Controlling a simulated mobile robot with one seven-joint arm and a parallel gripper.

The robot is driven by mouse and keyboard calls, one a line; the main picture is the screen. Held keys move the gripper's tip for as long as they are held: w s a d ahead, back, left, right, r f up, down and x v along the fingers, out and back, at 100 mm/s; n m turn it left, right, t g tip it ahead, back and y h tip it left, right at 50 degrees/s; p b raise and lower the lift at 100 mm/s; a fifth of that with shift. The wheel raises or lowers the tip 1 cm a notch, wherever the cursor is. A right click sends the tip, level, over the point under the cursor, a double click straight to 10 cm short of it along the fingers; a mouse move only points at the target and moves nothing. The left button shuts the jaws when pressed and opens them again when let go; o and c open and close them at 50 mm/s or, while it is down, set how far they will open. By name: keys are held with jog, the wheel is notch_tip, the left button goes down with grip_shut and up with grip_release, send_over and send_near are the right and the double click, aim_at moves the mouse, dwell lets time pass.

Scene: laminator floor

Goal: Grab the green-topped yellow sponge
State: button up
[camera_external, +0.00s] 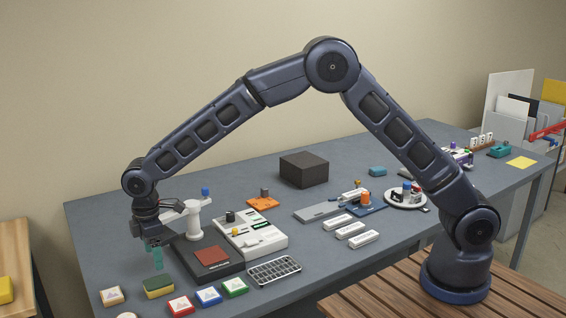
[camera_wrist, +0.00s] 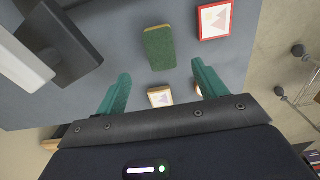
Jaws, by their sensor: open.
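The green-topped yellow sponge (camera_external: 158,288) lies flat near the table's front left edge. In the wrist view its green top (camera_wrist: 160,48) faces me, with a thin yellow strip along its far edge. My gripper (camera_external: 157,260) hangs above the sponge, pointing down, and does not touch it. In the wrist view its two teal fingers (camera_wrist: 160,69) are spread apart with nothing between them. The sponge appears just beyond the fingertips, within the span between them.
A red-framed tile (camera_external: 180,306) lies right of the sponge and a cream tile (camera_external: 112,296) left of it. Another yellow block (camera_external: 5,290) is on a wooden table at far left.

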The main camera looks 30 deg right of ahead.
aim_at(158, 281)
notch_tip(158, 281, down, 10)
jog(key=shift+a, duration=0.1)
jog(key=c, duration=1.1)
